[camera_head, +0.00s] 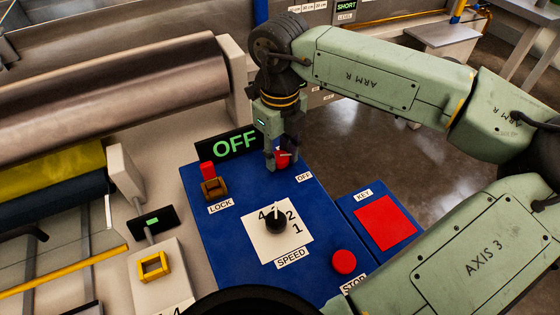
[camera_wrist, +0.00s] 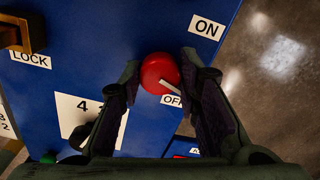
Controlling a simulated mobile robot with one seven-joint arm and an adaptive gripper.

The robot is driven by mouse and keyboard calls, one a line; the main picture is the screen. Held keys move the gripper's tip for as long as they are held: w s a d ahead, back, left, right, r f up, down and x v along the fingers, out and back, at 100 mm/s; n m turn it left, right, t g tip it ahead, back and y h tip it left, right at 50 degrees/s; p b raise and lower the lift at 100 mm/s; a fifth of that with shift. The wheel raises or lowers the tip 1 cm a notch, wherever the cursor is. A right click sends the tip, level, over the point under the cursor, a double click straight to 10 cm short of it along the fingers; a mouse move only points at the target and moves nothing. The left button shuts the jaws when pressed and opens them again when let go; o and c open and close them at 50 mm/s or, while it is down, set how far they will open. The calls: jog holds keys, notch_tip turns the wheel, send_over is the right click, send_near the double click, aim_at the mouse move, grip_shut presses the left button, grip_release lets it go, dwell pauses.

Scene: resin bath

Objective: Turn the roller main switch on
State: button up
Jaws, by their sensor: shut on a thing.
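The roller main switch is a round red knob (camera_head: 284,160) at the back right of the blue panel. It also shows in the wrist view (camera_wrist: 158,70), where its white pointer line aims down right at the OFF label (camera_wrist: 172,100). The ON label (camera_wrist: 207,27) is up and to the right of the knob. The black display (camera_head: 235,144) behind reads OFF in green. My gripper (camera_head: 281,163) points down at the knob with a finger on each side, shut on it. The fingers partly hide the knob in the head view.
The blue panel (camera_head: 215,252) also holds a brown LOCK latch (camera_head: 214,188), a black SPEED dial (camera_head: 275,222) and a red STOP button (camera_head: 343,261). A red KEY pad (camera_head: 385,222) lies to the right. Large rollers (camera_head: 120,80) stand at left. Open floor lies beyond the panel.

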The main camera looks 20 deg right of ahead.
aim_at(280, 156)
jog(key=n+b, duration=0.4)
jog(key=n, duration=0.1)
jog(key=shift+f+n, duration=0.15)
jog(key=shift+n, duration=0.25)
jog(key=n+b, duration=0.2)
jog(key=n, duration=0.3)
jog(key=shift+n+b, duration=0.35)
jog(key=shift+n, duration=0.05)
jog(key=shift+r, duration=0.2)
jog(key=o, duration=1.1)
jog(key=shift+o, duration=0.2)
notch_tip(280, 156, up, 12)
